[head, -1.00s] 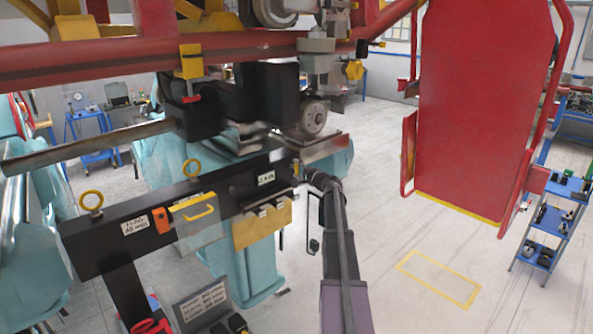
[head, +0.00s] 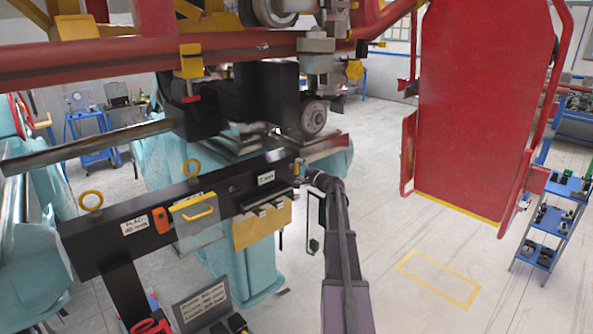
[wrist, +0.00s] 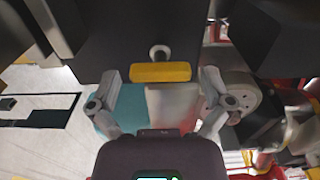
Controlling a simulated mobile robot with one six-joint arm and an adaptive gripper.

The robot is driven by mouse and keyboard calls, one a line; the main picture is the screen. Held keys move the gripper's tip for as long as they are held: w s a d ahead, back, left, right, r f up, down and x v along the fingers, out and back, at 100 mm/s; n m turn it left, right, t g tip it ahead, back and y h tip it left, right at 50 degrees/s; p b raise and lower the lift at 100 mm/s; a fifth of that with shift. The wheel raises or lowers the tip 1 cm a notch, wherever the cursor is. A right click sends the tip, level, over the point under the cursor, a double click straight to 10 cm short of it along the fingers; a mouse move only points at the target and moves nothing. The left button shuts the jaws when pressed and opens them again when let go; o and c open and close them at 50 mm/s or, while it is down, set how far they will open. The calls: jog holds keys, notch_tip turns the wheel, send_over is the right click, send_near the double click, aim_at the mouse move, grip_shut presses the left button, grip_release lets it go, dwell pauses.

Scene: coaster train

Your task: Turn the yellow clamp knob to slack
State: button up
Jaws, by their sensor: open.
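In the wrist view a yellow bar-shaped knob (wrist: 160,72) sits on a short light shaft in front of a dark block (wrist: 130,35). The bar lies roughly level across the picture. My gripper (wrist: 160,78) is open, with one finger to the left of the bar and one to the right. A gap shows between each fingertip and the bar's ends, and nothing is held. In the head view my gripper (head: 300,170) is at the right end of a black beam (head: 150,205). I cannot make out the knob beside it there.
Above the beam are a dark block and a grey wheel (head: 313,117) under a red rail (head: 130,60). A red panel (head: 470,100) stands at the right. A yellow plate (head: 262,224) hangs from the beam. Open floor (head: 400,240) lies to the right of my arm.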

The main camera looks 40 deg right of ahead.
aim_at(261, 211)
jog(key=s, duration=1.1)
jog(key=shift+d, duration=0.4)
jog(key=shift+w+a, duration=0.1)
